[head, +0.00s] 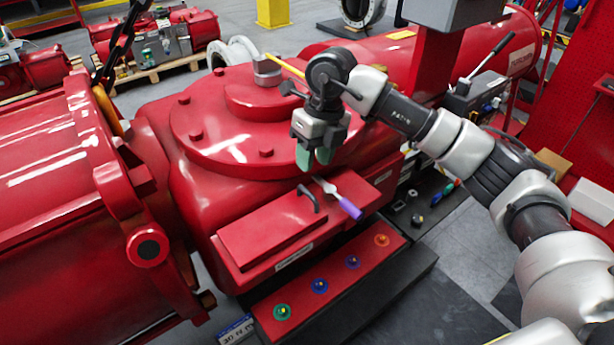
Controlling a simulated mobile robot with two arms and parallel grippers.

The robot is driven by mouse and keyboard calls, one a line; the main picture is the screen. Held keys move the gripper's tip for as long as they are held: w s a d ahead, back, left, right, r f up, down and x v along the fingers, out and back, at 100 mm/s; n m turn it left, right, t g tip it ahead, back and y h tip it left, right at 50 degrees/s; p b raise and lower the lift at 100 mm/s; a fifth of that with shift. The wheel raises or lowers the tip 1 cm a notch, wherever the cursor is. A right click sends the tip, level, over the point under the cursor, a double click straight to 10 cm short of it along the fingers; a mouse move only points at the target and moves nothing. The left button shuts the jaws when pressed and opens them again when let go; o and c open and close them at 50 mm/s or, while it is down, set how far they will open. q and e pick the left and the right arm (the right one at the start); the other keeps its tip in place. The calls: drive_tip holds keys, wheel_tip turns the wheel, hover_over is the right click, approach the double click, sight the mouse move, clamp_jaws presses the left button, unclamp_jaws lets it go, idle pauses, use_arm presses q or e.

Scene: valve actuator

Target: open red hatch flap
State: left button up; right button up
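The red hatch flap (265,243) is a flat panel on top of the red box at the front of the actuator. It looks closed, lying flat. Its dark handle (309,197) stands up near the flap's right end. My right gripper (313,160) hangs pointing down above and behind the handle, apart from it. Its two greenish fingers show a small gap with nothing between them. A tool with a purple handle (348,207) lies on the box just right of the flap's handle. My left gripper is not in view.
A red panel with several coloured knobs (320,286) sits below the box. The actuator's round bolted cover (235,150) rises behind. Small tools (445,191) lie on a dark surface at right.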

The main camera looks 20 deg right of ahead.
drive_tip(key=f, duration=0.2)
drive_tip(key=a+f+p, duration=0.1)
drive_tip(key=f, duration=0.1)
drive_tip(key=shift+f, duration=0.4)
drive_tip(key=shift+s+a+f+p, duration=0.15)
drive_tip(key=shift+f+p, duration=0.35)
drive_tip(key=shift+f, duration=0.6)
drive_tip(key=shift+c, duration=0.9)
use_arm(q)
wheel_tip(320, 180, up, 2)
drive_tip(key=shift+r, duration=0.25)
use_arm(e)
clamp_jaws()
